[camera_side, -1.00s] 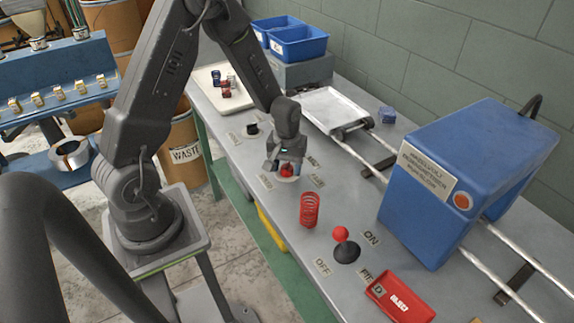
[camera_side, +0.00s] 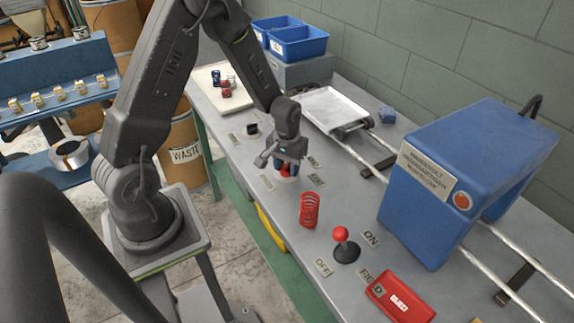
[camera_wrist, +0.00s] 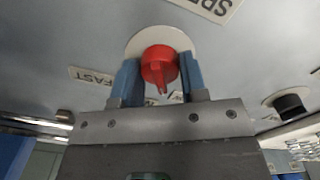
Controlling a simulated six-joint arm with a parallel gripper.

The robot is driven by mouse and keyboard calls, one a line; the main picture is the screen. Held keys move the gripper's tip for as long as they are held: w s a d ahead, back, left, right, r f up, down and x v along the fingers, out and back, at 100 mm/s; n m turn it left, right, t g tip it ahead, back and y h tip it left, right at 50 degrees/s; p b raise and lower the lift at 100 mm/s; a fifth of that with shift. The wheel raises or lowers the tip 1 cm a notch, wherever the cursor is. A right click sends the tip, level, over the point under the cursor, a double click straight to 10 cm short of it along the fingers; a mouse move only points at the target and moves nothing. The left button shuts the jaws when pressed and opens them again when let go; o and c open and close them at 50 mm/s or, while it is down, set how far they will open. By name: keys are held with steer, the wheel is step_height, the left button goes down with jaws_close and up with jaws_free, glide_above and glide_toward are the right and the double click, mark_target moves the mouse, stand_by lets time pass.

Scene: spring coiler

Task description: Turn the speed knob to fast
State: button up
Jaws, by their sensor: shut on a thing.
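The red speed knob (camera_wrist: 159,64) sits on a pale round plate, with its pointer ridge aimed toward my gripper's body in the wrist view. My gripper (camera_wrist: 160,78) has its blue fingers shut on the knob, one on each side. A FAST label (camera_wrist: 92,76) lies left of the knob, and a partly cropped SPEED label (camera_wrist: 209,6) is beyond it. In the side view my gripper (camera_side: 287,169) points down over the knob, which is mostly hidden by the fingers.
A red spring (camera_side: 309,210) stands near the knob. A red-ball lever (camera_side: 341,234) is nearer the camera, beside a red tray (camera_side: 400,297). A black knob (camera_side: 252,128) sits farther back. A blue machine (camera_side: 440,190) straddles rails on the right.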

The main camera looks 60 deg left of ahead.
mark_target(287, 164)
steer(key=m, duration=1.3)
steer(key=shift+m, duration=0.4)
stand_by(0.4)
steer(key=o, duration=0.9)
step_height(287, 164, up, 14)
steer(key=shift+f, duration=0.1)
